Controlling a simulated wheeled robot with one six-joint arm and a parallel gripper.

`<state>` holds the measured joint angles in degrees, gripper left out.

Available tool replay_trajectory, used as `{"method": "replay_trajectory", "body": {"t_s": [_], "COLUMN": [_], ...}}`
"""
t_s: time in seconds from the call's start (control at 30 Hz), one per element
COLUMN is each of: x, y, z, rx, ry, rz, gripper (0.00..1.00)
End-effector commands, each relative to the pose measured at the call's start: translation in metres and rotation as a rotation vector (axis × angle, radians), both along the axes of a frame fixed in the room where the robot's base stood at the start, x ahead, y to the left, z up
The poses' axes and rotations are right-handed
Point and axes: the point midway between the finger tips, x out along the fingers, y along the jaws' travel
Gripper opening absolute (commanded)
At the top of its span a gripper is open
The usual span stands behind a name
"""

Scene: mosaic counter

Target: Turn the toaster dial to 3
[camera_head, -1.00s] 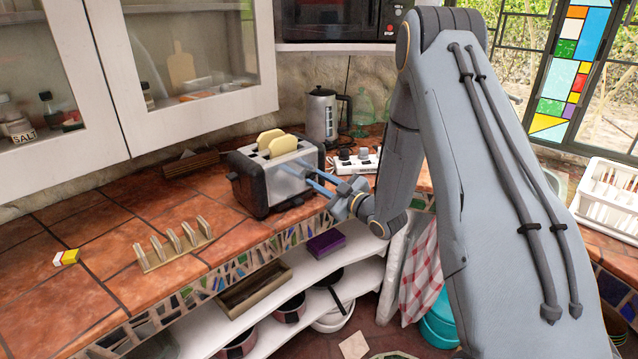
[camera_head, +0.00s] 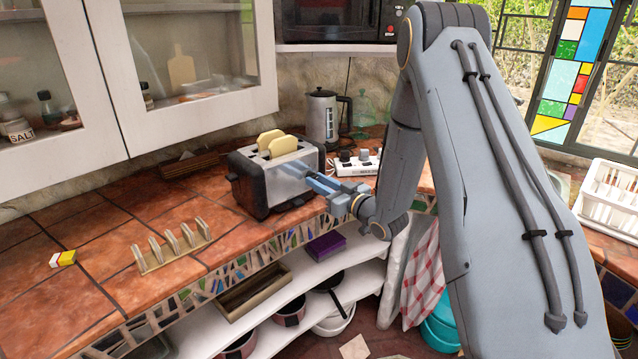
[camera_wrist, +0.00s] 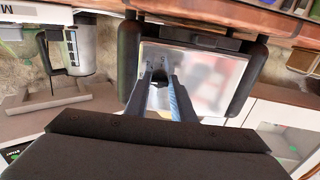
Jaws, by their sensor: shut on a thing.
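The toaster (camera_head: 270,192) stands on the tiled counter, chrome with black ends, with two slices of bread (camera_head: 278,143) in its top. My gripper (camera_head: 312,180) reaches the toaster's right-hand face from the right. In the wrist view the two fingers of my gripper (camera_wrist: 163,72) are close together against the shiny toaster face (camera_wrist: 210,75). They are shut on a small dark dial (camera_wrist: 161,78) between the tips. The dial's numbers and pointer cannot be read; the fingers hide most of it.
A power strip (camera_head: 355,168) with plugs and a kettle (camera_head: 322,118) stand behind the gripper. Shelves with pans are below.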

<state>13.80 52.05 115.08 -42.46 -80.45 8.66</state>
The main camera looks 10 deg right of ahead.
Motion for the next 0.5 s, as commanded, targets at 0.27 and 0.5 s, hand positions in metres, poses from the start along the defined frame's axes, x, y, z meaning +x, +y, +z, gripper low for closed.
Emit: {"method": "replay_trajectory", "body": {"t_s": [0.27,0.5], "x": [-0.0007,-0.0005], "y": [0.0005,0.0003], "z": [-0.0010,-0.0006], "rx": [0.000,0.000], "ry": [0.002,0.001], "rz": [0.001,0.001], "gripper": [0.00,0.41]}}
